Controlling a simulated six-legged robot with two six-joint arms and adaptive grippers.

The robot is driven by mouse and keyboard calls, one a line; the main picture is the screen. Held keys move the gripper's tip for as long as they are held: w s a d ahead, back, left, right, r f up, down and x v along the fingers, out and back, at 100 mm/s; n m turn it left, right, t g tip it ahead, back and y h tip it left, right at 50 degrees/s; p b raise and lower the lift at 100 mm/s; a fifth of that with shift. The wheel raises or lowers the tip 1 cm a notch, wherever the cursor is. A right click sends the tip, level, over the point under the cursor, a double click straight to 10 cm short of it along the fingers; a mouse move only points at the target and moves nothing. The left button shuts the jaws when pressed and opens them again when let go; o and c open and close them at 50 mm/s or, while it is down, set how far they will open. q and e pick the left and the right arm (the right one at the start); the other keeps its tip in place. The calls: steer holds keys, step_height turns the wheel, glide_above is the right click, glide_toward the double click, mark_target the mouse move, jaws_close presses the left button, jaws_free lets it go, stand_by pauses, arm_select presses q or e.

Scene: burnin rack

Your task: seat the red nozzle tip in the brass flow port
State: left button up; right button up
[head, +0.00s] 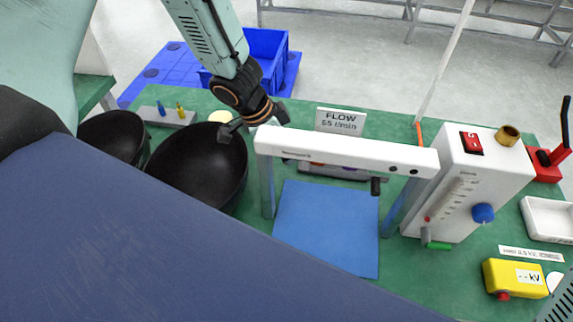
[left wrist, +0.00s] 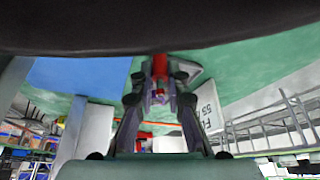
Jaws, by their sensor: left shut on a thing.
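The brass flow port (head: 508,135) is an open brass ring on top of the white flow meter housing (head: 475,190) at the right in the head view. My left gripper (head: 256,124) is at the left end of the white frame, above the large black bowl's right rim, far to the left of the port. In the left wrist view my left gripper (left wrist: 160,88) is shut on the red nozzle tip (left wrist: 160,66), which shows between the fingers. The red tip cannot be made out in the head view. My right gripper is not in view.
A white gantry frame (head: 345,150) stands over a blue mat (head: 328,228), between my left gripper and the meter. Black bowls (head: 197,170) are at left. A grey holder (head: 148,117) carries blue and yellow tips. A thin pole (head: 447,62) rises behind the meter.

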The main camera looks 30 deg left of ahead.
arm_select(q)
step_height(320, 180, down, 3)
steer(key=shift+w+d+r+b, duration=0.1)
steer(key=shift+b, duration=1.05)
steer(key=shift+f+b, duration=0.35)
steer(key=shift+f, duration=0.1)
steer(key=shift+r, duration=0.15)
steer(key=shift+f, duration=0.25)
steer(key=o, duration=0.7)
steer(key=shift+o, duration=0.2)
steer(key=shift+r, duration=0.15)
